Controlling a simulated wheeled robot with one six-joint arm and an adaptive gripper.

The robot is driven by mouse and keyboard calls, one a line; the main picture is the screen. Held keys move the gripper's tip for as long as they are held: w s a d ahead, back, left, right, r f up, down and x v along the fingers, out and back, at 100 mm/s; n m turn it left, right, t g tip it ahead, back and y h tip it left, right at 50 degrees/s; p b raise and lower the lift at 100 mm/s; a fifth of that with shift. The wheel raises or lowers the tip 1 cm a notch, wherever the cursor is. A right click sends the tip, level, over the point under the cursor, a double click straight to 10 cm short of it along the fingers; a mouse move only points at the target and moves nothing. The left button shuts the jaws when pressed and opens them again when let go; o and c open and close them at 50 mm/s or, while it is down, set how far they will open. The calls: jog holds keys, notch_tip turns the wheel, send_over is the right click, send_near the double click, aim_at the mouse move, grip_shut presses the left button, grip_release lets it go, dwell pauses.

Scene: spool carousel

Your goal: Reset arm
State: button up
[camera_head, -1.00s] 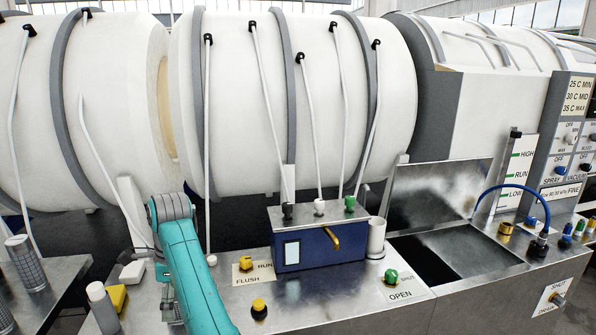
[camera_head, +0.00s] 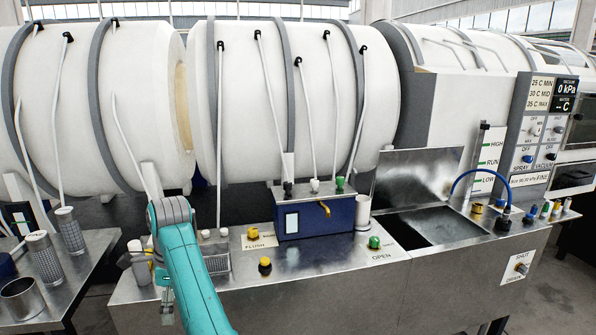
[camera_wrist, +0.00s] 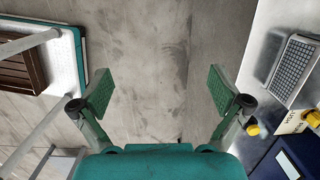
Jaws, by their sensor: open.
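My gripper (camera_wrist: 160,92) is open and empty in the wrist view, its two green-padded fingers wide apart above bare grey floor.
The steel bench (camera_head: 340,262) carries a blue box (camera_head: 316,218), a wire basket (camera_head: 216,258) and an open sink (camera_head: 440,228). A side table (camera_head: 88,262) with mesh cylinders (camera_head: 45,258) stands at the left. In the wrist view a brown slatted crate (camera_wrist: 22,72) lies at the left.

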jog(key=d+f+n+t, duration=0.1)
jog(key=d+f, duration=0.3)
jog(key=f, duration=0.5)
jog(key=d+f+n+t+y, duration=0.1)
jog(key=d+f, duration=0.3)
jog(key=f, duration=0.4)
jog(key=d+f+n+t, duration=0.1)
jog(key=d+f, duration=0.4)
jog(key=f, duration=0.4)
jog(key=s+d+f+n+t, duration=0.3)
jog(key=s+d+f+t, duration=0.1)
jog(key=s+d+f, duration=1.1)
jog(key=s+d+r+n+t, duration=0.2)
jog(key=s+d+r, duration=0.1)
jog(key=s+d, duration=0.55)
jog(key=s+d+r+n+t, duration=0.2)
jog(key=s+d+r+n, duration=0.3)
jog(key=s, duration=0.7)
jog(key=s+d+r+n+t+h, duration=0.1)
jog(key=s+d+r+t, duration=0.1)
jog(key=s+r, duration=0.5)
jog(key=s+d+r+n+t+h, duration=0.1)
jog(key=s+d+r+t, duration=0.1)
jog(key=s+r, duration=0.6)
notch_tip(320, 180, up, 5)
jog(key=shift+d+h, duration=0.4)
jog(key=shift+d, duration=0.45)
